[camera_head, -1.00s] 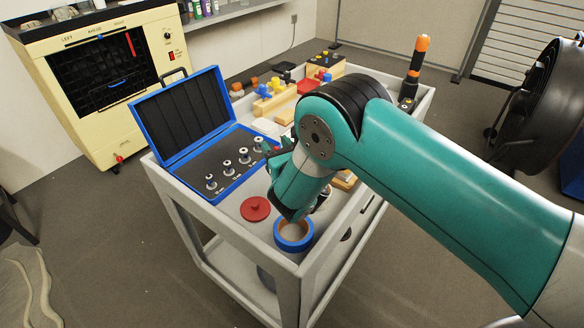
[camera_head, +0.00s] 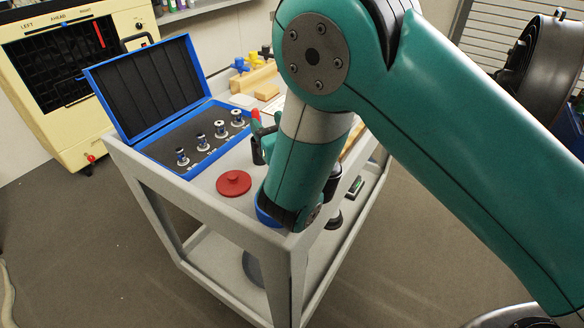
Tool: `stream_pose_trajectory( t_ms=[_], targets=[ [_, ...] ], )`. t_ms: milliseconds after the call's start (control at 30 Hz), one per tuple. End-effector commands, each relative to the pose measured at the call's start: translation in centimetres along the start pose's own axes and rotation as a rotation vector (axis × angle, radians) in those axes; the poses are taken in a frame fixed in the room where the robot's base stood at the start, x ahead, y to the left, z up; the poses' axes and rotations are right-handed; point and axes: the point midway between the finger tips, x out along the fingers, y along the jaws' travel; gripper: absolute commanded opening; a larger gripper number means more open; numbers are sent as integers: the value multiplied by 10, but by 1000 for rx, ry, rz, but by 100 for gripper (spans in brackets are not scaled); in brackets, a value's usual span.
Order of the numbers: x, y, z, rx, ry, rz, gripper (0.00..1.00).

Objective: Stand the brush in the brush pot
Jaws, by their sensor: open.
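A blue-rimmed pot (camera_head: 266,208) sits in the near corner of the grey cart and looks like the brush pot. My arm's wrist hides most of its rim and mouth. I cannot make out the brush; my arm covers much of the cart.
A red knobbed lid (camera_head: 234,183) lies left of the pot. An open blue case (camera_head: 190,170) with several metal plugs stands on the left. Wooden blocks (camera_head: 267,92) lie at the back. The grey cart's raised rim (camera_head: 195,205) borders the top. A cream machine (camera_head: 75,100) stands beyond.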

Motion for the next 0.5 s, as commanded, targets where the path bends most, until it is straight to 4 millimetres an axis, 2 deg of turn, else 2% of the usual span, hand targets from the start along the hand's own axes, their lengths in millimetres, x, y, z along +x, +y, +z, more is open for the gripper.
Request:
stream_pose_trajectory(
  t_ms=[67,500],
  targets=[
    [-6,-1,-9,2,-1,0,48],
    [-66,0,-8,1,-2,2,48]
  ],
)
